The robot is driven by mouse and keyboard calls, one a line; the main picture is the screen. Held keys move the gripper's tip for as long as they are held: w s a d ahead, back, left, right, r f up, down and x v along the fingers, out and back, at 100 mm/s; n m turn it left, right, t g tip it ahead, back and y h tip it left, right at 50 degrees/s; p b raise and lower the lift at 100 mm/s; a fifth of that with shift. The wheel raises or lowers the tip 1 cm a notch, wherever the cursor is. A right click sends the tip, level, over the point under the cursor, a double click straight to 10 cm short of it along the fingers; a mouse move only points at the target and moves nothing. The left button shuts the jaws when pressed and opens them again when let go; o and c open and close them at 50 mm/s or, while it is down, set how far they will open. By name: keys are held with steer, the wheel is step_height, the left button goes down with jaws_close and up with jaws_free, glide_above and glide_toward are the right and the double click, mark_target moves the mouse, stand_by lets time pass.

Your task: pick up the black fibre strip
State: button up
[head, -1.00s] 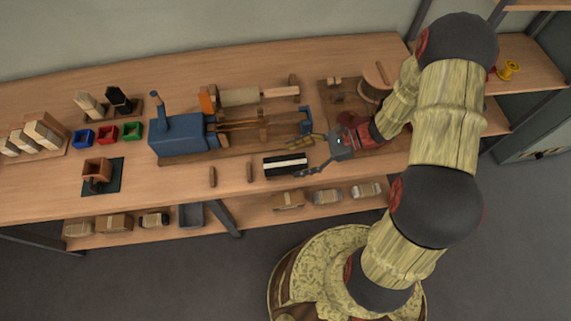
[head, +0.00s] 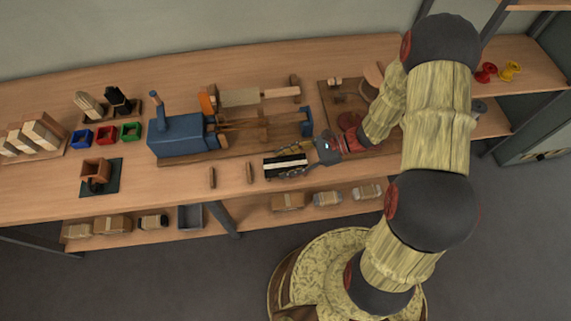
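A small black block with a pale stripe along its length (head: 272,168) lies near the front edge of the bench, just right of two small wooden pegs. It looks like the black fibre strip, perhaps in a holder; at this size I cannot tell. My gripper (head: 293,164) is over its right end, coming in from the right. The fingers look spread, one along the far side and one along the near side. They partly cover the block. I cannot see whether they touch it. A dark bundle (head: 118,99) also stands upright in a wooden rack at the back left.
A blue machine (head: 180,135) on a wooden base stands just behind and left of my gripper. Blue, red and green bins (head: 106,135) and a wooden box on a dark mat (head: 115,176) are at the left.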

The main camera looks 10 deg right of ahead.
steer(key=c, duration=0.6)
steer(key=shift+r, duration=0.1)
